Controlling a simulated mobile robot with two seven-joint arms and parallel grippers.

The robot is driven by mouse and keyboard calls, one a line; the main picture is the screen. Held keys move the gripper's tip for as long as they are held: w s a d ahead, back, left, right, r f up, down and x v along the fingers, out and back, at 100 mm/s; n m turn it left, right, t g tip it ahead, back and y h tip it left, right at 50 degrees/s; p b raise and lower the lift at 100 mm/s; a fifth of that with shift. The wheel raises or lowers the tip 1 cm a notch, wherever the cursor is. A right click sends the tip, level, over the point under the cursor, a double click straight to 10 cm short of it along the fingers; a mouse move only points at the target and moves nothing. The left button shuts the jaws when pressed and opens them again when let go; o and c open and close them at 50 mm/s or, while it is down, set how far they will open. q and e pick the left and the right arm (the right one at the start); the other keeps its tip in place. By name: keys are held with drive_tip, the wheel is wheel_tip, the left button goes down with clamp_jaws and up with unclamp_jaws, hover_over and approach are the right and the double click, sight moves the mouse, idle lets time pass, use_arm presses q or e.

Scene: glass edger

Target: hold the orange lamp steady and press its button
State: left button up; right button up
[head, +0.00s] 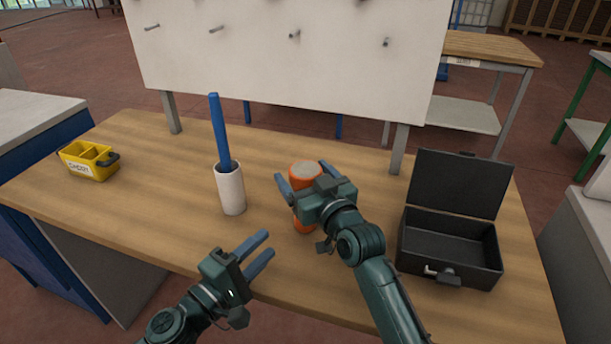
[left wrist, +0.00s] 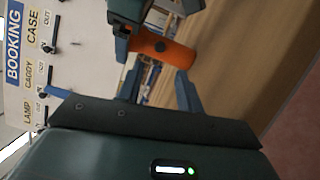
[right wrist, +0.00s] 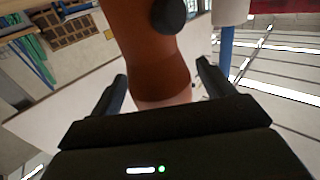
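The orange lamp (head: 304,173) stands upright on the table, with a pale round top. My right gripper (head: 307,180) is at it, with one finger on each side. A dark round knob, seemingly the button, shows on the lamp in the right wrist view (right wrist: 169,14) and the left wrist view (left wrist: 160,46). My left gripper (head: 268,252) is open and empty, apart from the lamp, near the table's front edge.
A white cylinder (head: 231,190) holding a blue stick (head: 219,130) stands left of the lamp. An open black case (head: 450,245) is at right. A yellow caddy (head: 90,165) is at far left. A white pegboard (head: 280,60) rises behind. Bare tabletop lies left of the cylinder.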

drive_tip(key=c, duration=1)
use_arm(q)
clamp_jaws()
idle(1.1)
